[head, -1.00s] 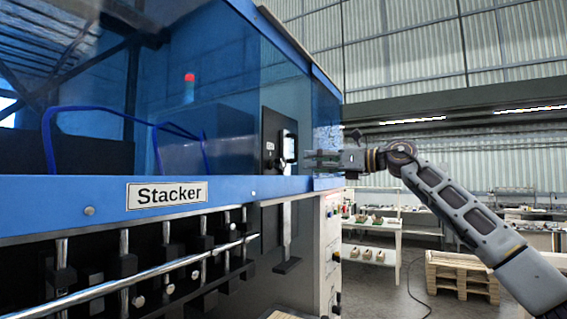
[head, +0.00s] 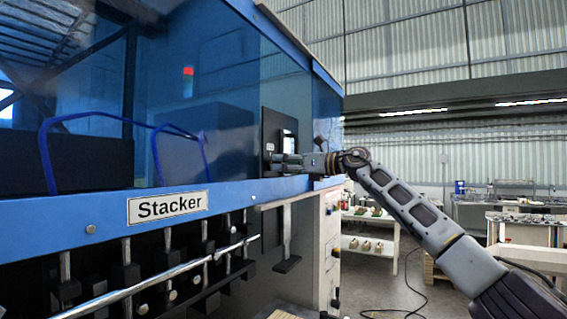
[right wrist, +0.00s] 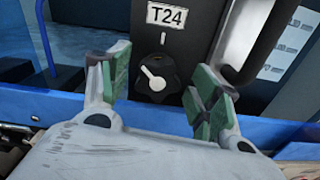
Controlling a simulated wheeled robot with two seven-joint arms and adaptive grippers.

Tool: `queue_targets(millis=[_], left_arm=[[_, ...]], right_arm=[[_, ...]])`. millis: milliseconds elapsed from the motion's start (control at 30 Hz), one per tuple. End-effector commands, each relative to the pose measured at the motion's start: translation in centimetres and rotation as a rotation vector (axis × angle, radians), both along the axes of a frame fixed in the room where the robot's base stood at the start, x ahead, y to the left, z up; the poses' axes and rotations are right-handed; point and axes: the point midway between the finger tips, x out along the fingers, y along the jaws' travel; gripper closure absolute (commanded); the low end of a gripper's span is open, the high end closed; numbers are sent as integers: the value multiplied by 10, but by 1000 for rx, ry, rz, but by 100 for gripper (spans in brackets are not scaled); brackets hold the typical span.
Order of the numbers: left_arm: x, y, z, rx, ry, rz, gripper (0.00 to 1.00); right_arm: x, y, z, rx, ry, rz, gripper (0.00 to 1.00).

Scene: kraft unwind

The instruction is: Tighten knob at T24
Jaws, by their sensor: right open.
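The knob (right wrist: 156,78) is black and lobed with a white pointer mark. It sits on a dark panel under the white T24 label (right wrist: 166,16) in the right wrist view. My right gripper (right wrist: 160,82) is open, its green-padded fingers on either side of the knob in that view. I cannot tell whether they touch it. In the head view my right gripper (head: 288,163) reaches in from the right to the dark panel (head: 276,132) on the blue machine, and the knob is not made out there. My left gripper is not in view.
The blue machine front with the Stacker sign (head: 167,206) fills the left. Its blue ledge (head: 80,228) runs below the panel, with a metal rail (head: 150,278) underneath. A dark handle (right wrist: 262,45) stands right of the knob. White shelves (head: 370,243) stand behind.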

Motion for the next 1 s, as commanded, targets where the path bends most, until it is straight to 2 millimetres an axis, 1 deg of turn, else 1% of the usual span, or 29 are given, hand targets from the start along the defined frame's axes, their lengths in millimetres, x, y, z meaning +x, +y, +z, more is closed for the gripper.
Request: queue_targets(millis=[200,467,567,833,1000], left_arm=[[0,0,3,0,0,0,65],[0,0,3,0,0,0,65],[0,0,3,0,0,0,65],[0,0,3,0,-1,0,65],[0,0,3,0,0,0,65]], right_arm=[[4,6,0,-1,1,-1,37],[4,6,-1,0,0,-1,37],[4,6,-1,0,0,0,47],[4,6,-1,0,0,-1,82],[4,6,0,7,10,-1,82]])
